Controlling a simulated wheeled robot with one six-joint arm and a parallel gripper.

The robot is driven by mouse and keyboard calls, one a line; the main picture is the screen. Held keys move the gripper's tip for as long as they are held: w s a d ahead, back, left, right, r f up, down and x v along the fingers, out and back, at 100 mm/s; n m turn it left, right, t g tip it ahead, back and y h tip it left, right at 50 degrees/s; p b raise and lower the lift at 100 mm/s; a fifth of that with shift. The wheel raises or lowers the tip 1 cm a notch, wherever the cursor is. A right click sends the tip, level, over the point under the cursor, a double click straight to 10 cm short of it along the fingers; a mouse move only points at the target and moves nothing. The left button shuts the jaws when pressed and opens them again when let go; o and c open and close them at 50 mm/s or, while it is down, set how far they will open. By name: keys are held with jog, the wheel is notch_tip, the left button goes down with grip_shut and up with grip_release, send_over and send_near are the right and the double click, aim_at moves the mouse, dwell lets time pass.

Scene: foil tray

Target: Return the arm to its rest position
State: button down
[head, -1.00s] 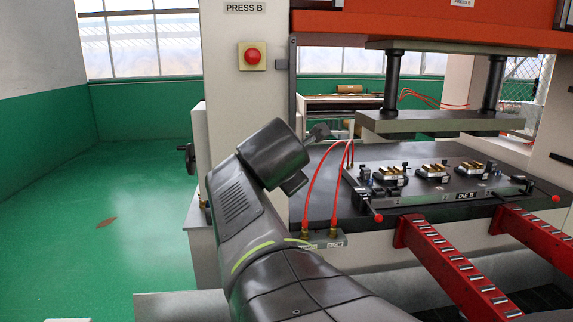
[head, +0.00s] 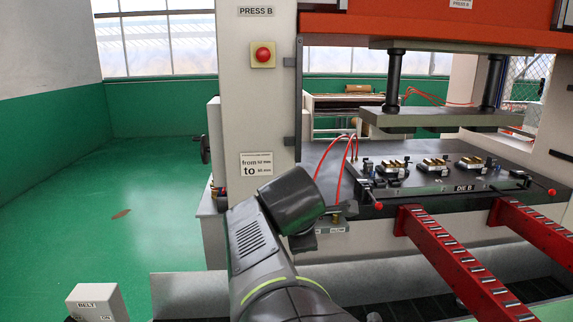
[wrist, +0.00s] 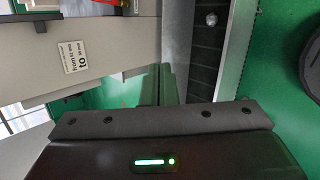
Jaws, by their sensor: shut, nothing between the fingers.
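My arm rises from the bottom of the head view, with its dark rounded joint in front of Press B's column. In the wrist view, the dark body of my gripper fills the bottom, with a lit green indicator. My gripper's narrow fingers (wrist: 166,76) stick out beyond it, together and with nothing held. They are apart from the press and the belt. In the head view, the arm's own joint hides most of the gripper.
Press B's column (head: 238,110) stands close behind my arm. The die (head: 440,185) and red roller rails (head: 470,270) are at the right. A grey belt control box (head: 97,303) is at lower left. Green floor (head: 110,215) is open at the left.

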jog(key=shift+s+d+f+m, duration=0.1)
jog(key=shift+s+f+m, duration=0.2)
jog(key=shift+s+f, duration=0.25)
